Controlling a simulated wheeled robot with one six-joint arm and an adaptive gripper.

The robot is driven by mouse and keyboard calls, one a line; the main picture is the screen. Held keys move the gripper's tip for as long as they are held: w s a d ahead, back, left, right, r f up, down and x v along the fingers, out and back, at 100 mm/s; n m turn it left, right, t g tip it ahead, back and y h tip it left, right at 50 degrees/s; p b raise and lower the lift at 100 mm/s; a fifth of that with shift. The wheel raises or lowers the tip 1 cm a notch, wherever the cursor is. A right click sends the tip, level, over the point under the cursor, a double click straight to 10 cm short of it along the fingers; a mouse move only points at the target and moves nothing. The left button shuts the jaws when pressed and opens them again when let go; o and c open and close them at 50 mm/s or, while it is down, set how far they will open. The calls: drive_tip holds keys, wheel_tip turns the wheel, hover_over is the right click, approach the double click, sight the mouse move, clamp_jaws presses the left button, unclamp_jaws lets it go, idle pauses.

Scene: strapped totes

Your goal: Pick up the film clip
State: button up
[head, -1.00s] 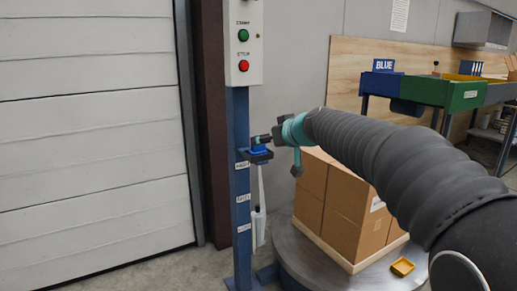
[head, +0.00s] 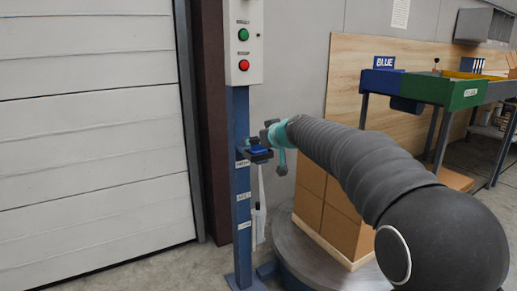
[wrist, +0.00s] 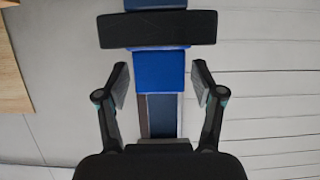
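A small blue block (head: 259,149), which I take to be the film clip, sits on a dark bracket (head: 262,158) on the blue post. In the wrist view the blue block (wrist: 158,70) shows between my two fingers, below the dark bracket (wrist: 157,29) in the picture. My gripper (wrist: 162,88) is open, with one finger on each side of the block and a visible gap on both sides. In the head view my gripper (head: 268,135) is beside the bracket, partly hidden by its own wrist. I cannot tell how deep the block lies between the fingertips.
The blue post (head: 243,200) carries a button box (head: 243,45) above the bracket and labels below. A white roller door (head: 95,130) is at left. Strapped cartons (head: 325,210) stand on a round turntable (head: 300,255) below my arm. A bench with coloured totes (head: 455,92) is at right.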

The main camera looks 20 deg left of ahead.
drive_tip(key=c, duration=0.9)
drive_tip(key=shift+o, duration=0.2)
drive_tip(key=shift+r, duration=0.1)
